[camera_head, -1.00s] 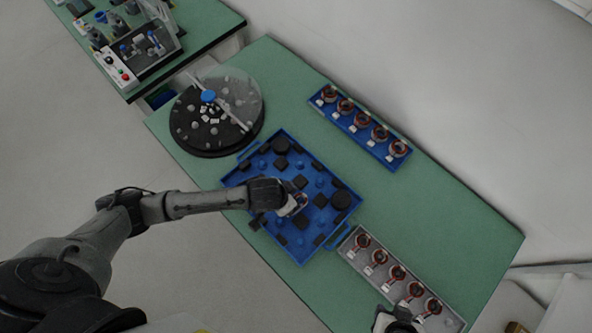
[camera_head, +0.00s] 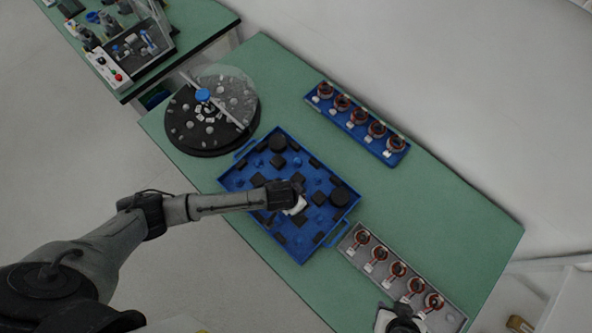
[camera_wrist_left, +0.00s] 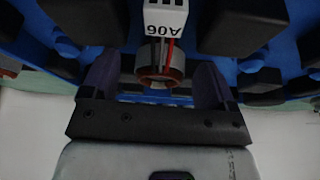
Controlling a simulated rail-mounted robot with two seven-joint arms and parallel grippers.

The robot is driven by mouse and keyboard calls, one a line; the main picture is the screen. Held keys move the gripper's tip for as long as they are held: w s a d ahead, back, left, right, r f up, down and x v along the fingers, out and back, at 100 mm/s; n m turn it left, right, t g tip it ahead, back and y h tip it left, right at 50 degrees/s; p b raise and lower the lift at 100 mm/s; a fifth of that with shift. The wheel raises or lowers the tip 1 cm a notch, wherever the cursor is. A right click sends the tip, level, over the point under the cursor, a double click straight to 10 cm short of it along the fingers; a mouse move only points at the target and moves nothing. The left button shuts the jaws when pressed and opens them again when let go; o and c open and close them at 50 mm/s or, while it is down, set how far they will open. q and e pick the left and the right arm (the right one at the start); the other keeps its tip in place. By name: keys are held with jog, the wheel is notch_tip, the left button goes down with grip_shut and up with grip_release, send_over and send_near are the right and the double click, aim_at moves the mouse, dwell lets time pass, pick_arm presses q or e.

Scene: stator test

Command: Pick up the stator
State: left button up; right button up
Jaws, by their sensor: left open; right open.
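In the left wrist view a stator (camera_wrist_left: 160,68), a copper-and-grey ring with red leads and a white connector marked A06, lies between the two fingers of my left gripper (camera_wrist_left: 157,72). The fingers are apart on either side of it, with no clear contact. In the head view my left gripper (camera_head: 296,205) is over the blue tray (camera_head: 302,258) and largely hides what is beneath. Several more stators stand in the grey tray (camera_head: 349,249), one of them here (camera_head: 397,270). My right gripper (camera_head: 400,325) is open by the lower end of the grey tray, partly cut off.
A blue rack (camera_head: 394,159) with several stators stands at the table's far edge. A round black turntable (camera_head: 205,145) with small parts is at upper left. Black blocks stand in the blue tray. Green table (camera_head: 435,205) is clear between rack and grey tray.

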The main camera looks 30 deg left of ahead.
pick_arm(q)
jog(key=shift+c, duration=0.3)
jog(key=c, duration=1)
jog(key=shift+r, duration=0.1)
